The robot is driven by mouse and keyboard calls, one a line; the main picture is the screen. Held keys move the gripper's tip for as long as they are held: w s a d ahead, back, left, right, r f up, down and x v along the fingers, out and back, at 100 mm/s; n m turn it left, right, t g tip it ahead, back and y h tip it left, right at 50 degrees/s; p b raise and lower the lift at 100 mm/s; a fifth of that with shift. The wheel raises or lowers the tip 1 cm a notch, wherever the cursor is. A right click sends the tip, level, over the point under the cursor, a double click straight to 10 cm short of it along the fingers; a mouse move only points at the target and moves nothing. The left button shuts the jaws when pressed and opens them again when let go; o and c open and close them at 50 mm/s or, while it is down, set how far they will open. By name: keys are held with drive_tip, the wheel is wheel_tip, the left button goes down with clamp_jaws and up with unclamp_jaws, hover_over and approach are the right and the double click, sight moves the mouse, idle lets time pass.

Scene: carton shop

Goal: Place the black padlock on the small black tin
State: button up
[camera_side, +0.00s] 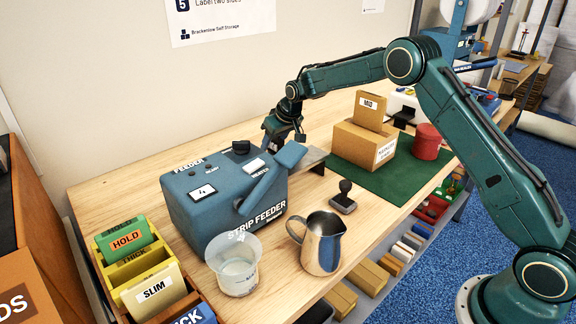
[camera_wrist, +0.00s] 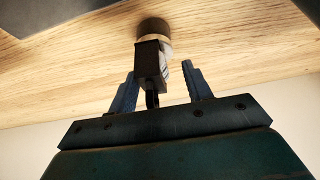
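My gripper (camera_side: 284,136) is low behind the blue strip feeder in the side view. In the wrist view its two fingers (camera_wrist: 159,68) stand apart. A dark block with a thin dark loop, which looks like the black padlock (camera_wrist: 149,60), shows between them. It is nearer the left finger, with a gap on the right; I see no clear grip. Just beyond it is a dark round thing (camera_wrist: 153,27), possibly the small black tin; I cannot tell whether they touch. The side view shows neither clearly, as the feeder and gripper block that spot.
The blue strip feeder (camera_side: 215,205) stands close in front of my gripper. A steel jug (camera_side: 322,245), a clear beaker (camera_side: 236,270) and a stamp (camera_side: 344,197) stand nearer the front. Cartons (camera_side: 362,145) and a red tin (camera_side: 427,142) stand on the green mat (camera_side: 395,185).

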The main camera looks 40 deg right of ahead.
drive_tip(key=shift+r, duration=0.15)
drive_tip(key=shift+r, duration=0.15)
drive_tip(key=v, duration=1.1)
drive_tip(key=shift+s+r, duration=0.2)
drive_tip(key=shift+r, duration=0.1)
